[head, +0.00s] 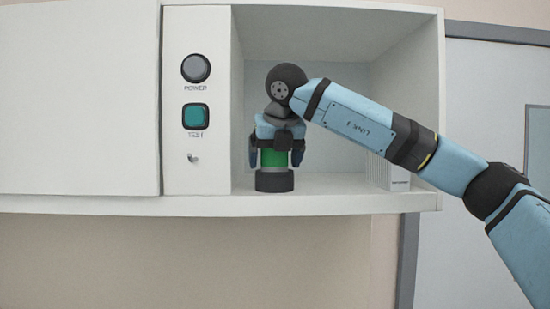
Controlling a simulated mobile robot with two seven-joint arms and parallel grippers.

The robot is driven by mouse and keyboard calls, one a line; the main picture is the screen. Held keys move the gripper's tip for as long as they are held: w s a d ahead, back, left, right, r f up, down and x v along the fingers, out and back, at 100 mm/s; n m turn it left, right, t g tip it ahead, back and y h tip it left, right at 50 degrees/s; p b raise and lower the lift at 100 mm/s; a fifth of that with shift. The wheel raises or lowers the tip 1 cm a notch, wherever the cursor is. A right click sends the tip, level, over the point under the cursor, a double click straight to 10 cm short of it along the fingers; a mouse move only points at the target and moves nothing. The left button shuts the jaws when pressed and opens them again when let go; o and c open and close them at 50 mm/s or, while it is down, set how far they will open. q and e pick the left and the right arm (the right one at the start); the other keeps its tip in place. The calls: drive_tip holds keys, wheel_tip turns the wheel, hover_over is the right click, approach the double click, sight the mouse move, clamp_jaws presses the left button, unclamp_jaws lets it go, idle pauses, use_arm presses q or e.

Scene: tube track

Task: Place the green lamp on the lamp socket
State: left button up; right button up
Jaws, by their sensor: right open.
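The green lamp (274,158) stands upright on the dark round lamp socket (274,181), on the floor of the open cabinet compartment. My right gripper (276,156) points down from above, with its fingers on either side of the lamp. The jaws are open around the lamp. The gripper hides the lamp's upper part. The lamp's lower edge appears to meet the socket's top; whether it is fully seated I cannot tell. My left gripper is not in view.
A white panel left of the compartment carries a round POWER knob (196,68), a teal TEST button (196,116) and a small metal switch (193,158). A white ribbed block (388,176) stands at the compartment's right. The compartment floor between socket and block is clear.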

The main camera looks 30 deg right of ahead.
drive_tip(key=shift+r, duration=0.15)
drive_tip(key=shift+s+r, duration=0.1)
drive_tip(key=shift+r, duration=0.1)
drive_tip(key=b+v, duration=0.3)
drive_tip(key=v, duration=0.8)
drive_tip(key=shift+s+r, duration=0.2)
drive_tip(key=shift+r, duration=0.1)
drive_tip(key=shift+a, duration=0.1)
